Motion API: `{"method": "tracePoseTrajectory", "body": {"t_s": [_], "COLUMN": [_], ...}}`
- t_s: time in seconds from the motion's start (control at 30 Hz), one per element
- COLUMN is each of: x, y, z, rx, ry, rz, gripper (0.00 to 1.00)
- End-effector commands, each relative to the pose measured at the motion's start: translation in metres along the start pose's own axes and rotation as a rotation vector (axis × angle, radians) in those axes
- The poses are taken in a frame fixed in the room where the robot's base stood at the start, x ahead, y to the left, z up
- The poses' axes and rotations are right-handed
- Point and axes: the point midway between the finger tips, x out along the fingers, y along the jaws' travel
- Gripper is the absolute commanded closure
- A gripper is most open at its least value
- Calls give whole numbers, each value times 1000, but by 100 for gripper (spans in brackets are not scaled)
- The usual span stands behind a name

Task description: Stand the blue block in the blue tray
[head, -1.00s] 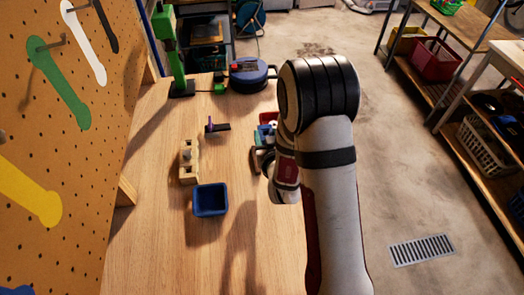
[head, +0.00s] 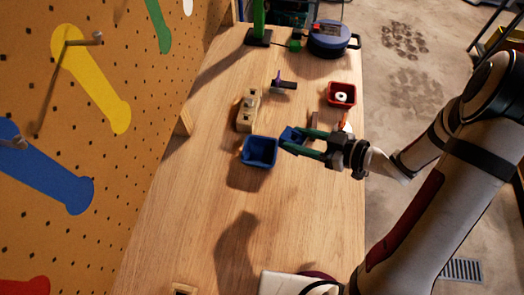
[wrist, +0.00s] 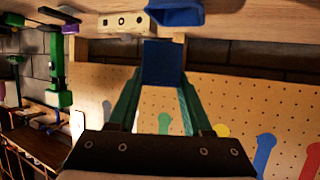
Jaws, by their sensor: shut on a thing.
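The blue tray (head: 259,153) is on the wooden bench, left of my gripper (head: 295,140). The gripper's green fingers are shut on the blue block (head: 291,136), just right of the tray and apparently above the bench. In the wrist view the block (wrist: 163,62) stands out between the fingertips (wrist: 163,82), its dark blue face toward the camera. The tray (wrist: 175,14) shows there at the top edge, beyond the block. The fingers hide part of the block in the head view.
A pale wooden piece with holes (head: 246,118) stands close behind the tray. A red tray (head: 341,95) holding a white ring is at the bench's right side. A small purple-and-black item (head: 282,84) lies farther back. A pegboard (head: 100,130) rises on the left. The bench front is mostly clear.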

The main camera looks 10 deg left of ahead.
Motion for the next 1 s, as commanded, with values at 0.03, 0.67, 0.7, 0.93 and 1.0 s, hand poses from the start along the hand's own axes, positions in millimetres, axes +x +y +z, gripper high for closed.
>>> {"method": "tracePoseTrajectory", "body": {"t_s": [0.03,0.67,0.7,0.93,1.0], "x": [19,110,110,111,111], "y": [-8,-24,-24,-24,-24], "z": [3,54,53,56,56], "rx": [4,0,0,1,0], "ry": [-1,-1,-1,-1,-1], "rz": [-12,2,2,1,2], "gripper": [100,100,100,100,41]}}
